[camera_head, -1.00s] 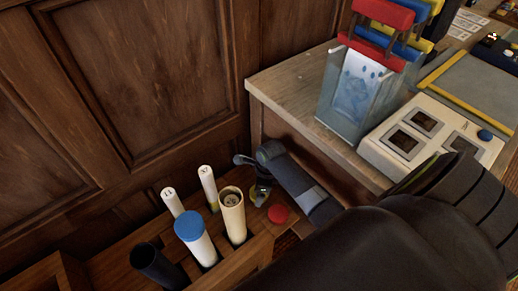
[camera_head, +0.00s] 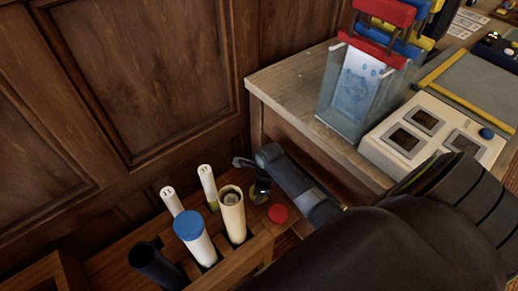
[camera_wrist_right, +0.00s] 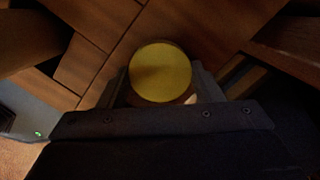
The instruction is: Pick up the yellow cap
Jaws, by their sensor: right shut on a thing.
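The yellow cap (camera_wrist_right: 160,72) is a round disc in the right wrist view, between the fingers of my right gripper (camera_wrist_right: 160,88). In the head view the right gripper (camera_head: 258,180) is beside the cream tube at the wooden rack. The right gripper is shut on the cap. The cap's underside is hidden, and I cannot tell whether it touches the rack. My left gripper is not in view.
The wooden rack (camera_head: 112,265) holds a blue-capped tube (camera_head: 196,242), an open cream tube (camera_head: 232,212), a dark tube (camera_head: 153,265) and thin white tubes. A wooden cabinet (camera_head: 285,85) with a clear holder stands right.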

